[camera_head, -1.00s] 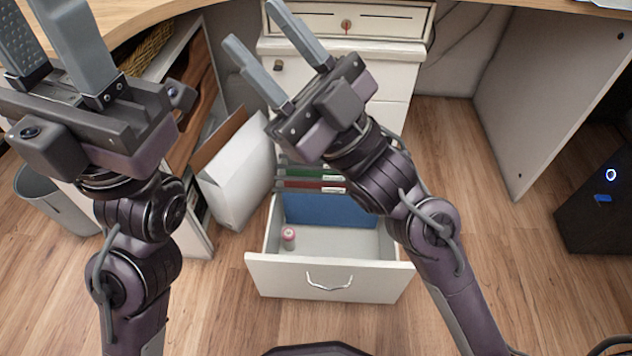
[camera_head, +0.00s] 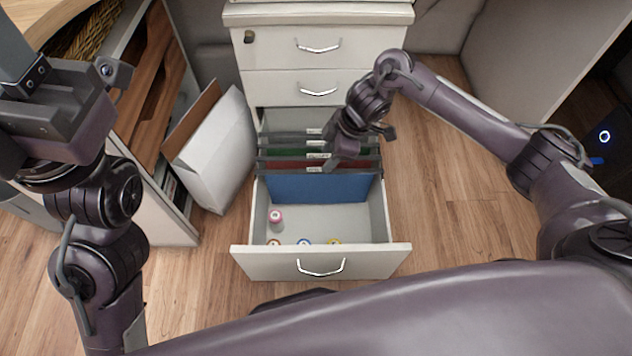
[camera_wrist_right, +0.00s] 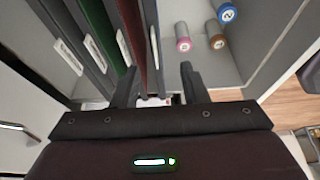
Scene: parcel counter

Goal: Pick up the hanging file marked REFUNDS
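Several hanging files stand in the open lower drawer (camera_head: 321,262): a blue one (camera_head: 318,188) in front, then a maroon one (camera_head: 285,165), a green one (camera_head: 287,152) and grey ones behind. Their white label tabs are too small or blurred to read, so I cannot tell which is REFUNDS. My right gripper (camera_head: 330,165) points down at the files. In the right wrist view its fingers (camera_wrist_right: 158,85) are open, with the maroon file's upper edge (camera_wrist_right: 146,40) between them, not visibly gripped. My left gripper (camera_head: 12,65) is partly cut off at the left; its visible finger stays spread.
A white box (camera_head: 222,150) stands left of the cabinet. Closed drawers (camera_head: 320,45) rise behind. The floor (camera_head: 440,240) right of the drawer is clear.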

